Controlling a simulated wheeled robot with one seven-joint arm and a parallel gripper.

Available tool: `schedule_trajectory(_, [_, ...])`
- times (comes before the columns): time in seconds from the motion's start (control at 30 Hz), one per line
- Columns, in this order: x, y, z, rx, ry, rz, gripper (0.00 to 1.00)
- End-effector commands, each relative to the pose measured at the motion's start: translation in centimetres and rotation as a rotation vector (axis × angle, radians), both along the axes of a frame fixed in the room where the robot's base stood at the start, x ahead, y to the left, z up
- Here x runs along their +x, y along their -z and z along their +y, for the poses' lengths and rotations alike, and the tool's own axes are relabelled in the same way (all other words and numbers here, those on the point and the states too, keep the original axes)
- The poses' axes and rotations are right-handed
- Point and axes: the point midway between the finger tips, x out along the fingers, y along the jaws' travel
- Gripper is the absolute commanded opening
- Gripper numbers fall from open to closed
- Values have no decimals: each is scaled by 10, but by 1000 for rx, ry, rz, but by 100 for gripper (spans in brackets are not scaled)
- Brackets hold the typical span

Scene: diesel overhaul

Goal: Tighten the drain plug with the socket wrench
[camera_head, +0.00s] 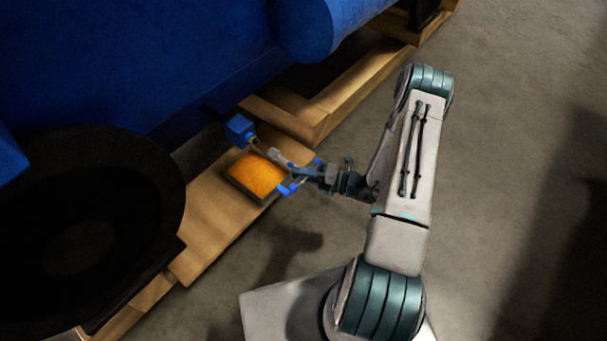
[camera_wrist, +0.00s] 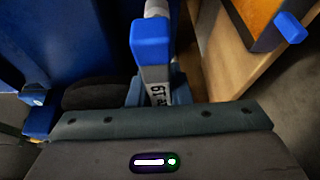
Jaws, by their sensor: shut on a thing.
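My gripper (camera_head: 301,172) is shut on the socket wrench (camera_head: 277,156), whose pale grey end points left toward the engine. The drain plug appears as a small yellowish piece (camera_head: 253,139) on a blue box (camera_head: 239,129) low on the engine. The wrench end looks close to it, but I cannot tell whether they touch.
A shallow dark-rimmed tray (camera_head: 234,182) with orange contents sits on a wooden board (camera_head: 206,211) below the plug. The blue engine (camera_head: 140,60) and a large black wheel (camera_head: 85,225) bound the left. Timber beams (camera_head: 335,98) run behind. The concrete floor (camera_head: 500,190) at right is clear.

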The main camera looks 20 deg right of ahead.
Motion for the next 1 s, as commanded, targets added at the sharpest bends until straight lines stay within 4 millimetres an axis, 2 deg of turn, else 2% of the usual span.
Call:
schedule_trajectory(0.4, [7, 5, 5, -429, -1, -312, 0])
schedule_trajectory(1.0, [17, 10, 9, -968, 1, -707, 0])
